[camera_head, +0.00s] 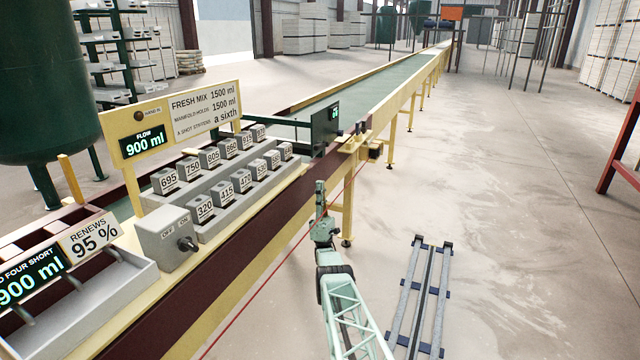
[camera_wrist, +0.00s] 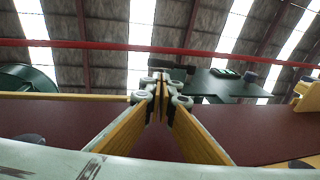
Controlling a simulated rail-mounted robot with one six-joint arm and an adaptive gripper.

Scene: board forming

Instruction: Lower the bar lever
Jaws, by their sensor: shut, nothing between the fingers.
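My gripper (camera_head: 320,186) points up beside the line's front side, below the dark green display box (camera_head: 325,124). In the wrist view my gripper (camera_wrist: 160,82) has its fingers together with nothing between them. A short dark bar (camera_wrist: 180,70) shows just beyond the fingertips, next to the display box (camera_wrist: 222,84); it may be the bar lever, but I cannot tell for sure. I cannot tell whether the fingers touch it. In the head view no lever stands out clearly at the box. A yellow bracket (camera_head: 352,142) sits to the right of the box.
A red cord (camera_head: 290,252) runs along the line's front. A grey switch box (camera_head: 168,238) with a dark knob and several numbered blocks stand on the line at left. The green conveyor belt (camera_head: 370,88) runs to the back.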

